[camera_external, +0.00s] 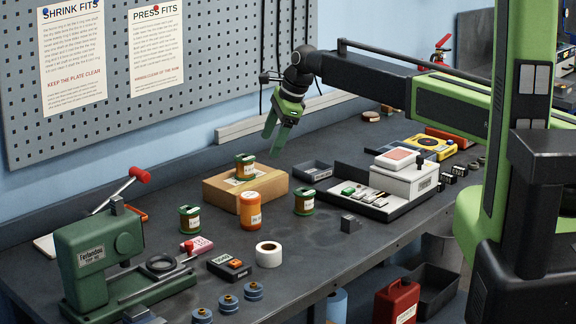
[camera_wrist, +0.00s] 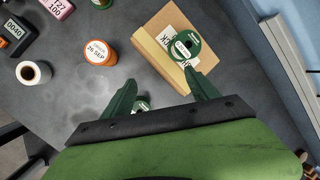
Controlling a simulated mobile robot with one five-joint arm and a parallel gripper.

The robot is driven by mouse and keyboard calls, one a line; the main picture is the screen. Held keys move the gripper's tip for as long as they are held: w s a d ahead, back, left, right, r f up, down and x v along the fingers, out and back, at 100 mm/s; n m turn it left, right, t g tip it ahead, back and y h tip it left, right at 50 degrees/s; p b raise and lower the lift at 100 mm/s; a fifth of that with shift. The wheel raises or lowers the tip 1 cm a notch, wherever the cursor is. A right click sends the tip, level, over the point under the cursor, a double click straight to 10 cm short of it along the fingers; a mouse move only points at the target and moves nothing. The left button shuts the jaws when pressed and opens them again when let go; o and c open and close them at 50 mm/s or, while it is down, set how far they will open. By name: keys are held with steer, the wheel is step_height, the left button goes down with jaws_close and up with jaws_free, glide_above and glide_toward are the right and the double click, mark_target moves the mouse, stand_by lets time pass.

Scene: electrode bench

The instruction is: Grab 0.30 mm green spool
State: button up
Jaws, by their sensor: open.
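My gripper (camera_external: 273,140) is open and empty, pointing down above the bench near the box. In the wrist view the box-top spool (camera_wrist: 185,46) lies just beyond the right fingertip of my gripper (camera_wrist: 160,79). Another spool (camera_wrist: 141,104) shows between the fingers, partly hidden by my gripper.
An orange jar (camera_external: 250,211) stands in front of the box. A white tape roll (camera_external: 268,254), a black device (camera_external: 229,265) and a green press (camera_external: 98,258) are nearer the left. A white-topped instrument (camera_external: 404,174) and grey tray (camera_external: 312,171) are right. Bare bench surrounds the right spool.

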steer(key=s+a+r+m+g, duration=0.1)
steer(key=s+a+m+g, duration=0.1)
steer(key=s+a, duration=1.2)
steer(key=b, duration=1.1)
glide_toward(193, 208)
steer(key=x, duration=0.6)
steer(key=shift+s+d, duration=0.15)
steer(key=shift+s, duration=0.1)
steer(key=shift+f, duration=0.15)
steer(key=shift+y, duration=0.3)
steer(key=b+x, duration=0.4)
steer(key=x, duration=0.1)
steer(key=shift+w+f+b, duration=0.1)
steer(key=shift+w+b, duration=0.05)
steer(key=shift+b, duration=0.25)
steer(key=shift+r, duration=0.2)
steer(key=shift+c, duration=0.3)
jaws_close()
